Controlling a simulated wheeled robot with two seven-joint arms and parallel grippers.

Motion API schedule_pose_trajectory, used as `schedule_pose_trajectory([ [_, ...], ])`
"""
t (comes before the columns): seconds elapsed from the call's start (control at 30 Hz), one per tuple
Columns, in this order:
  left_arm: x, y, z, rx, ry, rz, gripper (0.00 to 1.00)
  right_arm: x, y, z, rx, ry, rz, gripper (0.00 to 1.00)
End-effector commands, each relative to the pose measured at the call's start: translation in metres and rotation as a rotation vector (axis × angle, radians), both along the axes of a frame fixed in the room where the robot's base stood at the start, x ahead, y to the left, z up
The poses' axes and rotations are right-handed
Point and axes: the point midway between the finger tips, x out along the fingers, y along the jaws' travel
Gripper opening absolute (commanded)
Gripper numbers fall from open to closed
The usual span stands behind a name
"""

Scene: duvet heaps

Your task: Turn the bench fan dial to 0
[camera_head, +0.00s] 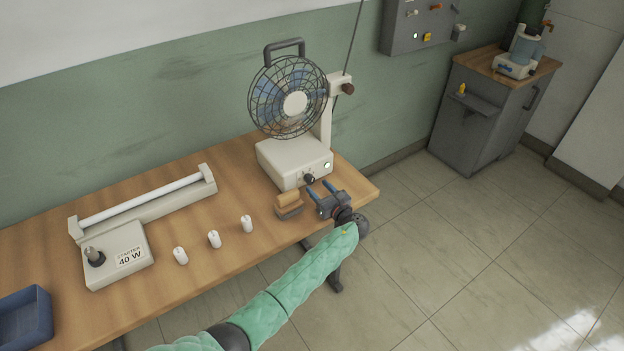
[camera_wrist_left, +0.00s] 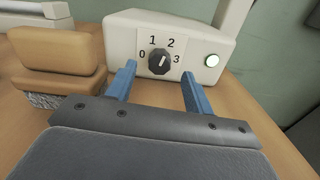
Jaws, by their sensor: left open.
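The bench fan (camera_head: 292,100) stands on the workbench, with a blue-bladed cage above a cream base. Its black dial (camera_wrist_left: 159,63) is on the base front, among the marks 0, 1, 2 and 3. The dial's white line points up and slightly right, between 1 and 2 as far as I can tell. The dial also shows in the head view (camera_head: 309,179). My left gripper (camera_head: 319,188) is open and empty in front of the base. In the left wrist view its blue fingers (camera_wrist_left: 157,72) lie either side of the dial, apart from it. My right gripper is not in view.
A wooden-backed brush (camera_wrist_left: 60,55) lies just left of my gripper. A round lit lamp (camera_wrist_left: 211,61) is right of the dial. Several small white cylinders (camera_head: 214,239), a tube fixture (camera_head: 145,205) and a blue tray (camera_head: 25,315) are further left on the bench (camera_head: 235,197).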

Motion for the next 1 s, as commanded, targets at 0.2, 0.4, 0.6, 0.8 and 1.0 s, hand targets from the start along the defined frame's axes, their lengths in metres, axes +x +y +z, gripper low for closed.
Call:
schedule_pose_trajectory([
  [0.2,0.024,0.017,0.003,0.001,0.001,0.001,0.52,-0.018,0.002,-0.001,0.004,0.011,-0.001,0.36],
  [0.4,0.034,0.024,0.001,-0.001,0.001,-0.001,0.52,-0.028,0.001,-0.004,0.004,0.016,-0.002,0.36],
  [0.6,0.035,0.025,0.0,-0.001,0.001,-0.001,0.52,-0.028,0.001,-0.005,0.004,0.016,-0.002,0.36],
  [0.8,0.035,0.025,0.0,-0.001,0.0,-0.001,0.29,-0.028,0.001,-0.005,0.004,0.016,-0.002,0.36],
  [1.0,0.035,0.025,0.0,-0.001,0.0,-0.001,0.07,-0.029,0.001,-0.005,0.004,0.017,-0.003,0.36],
])
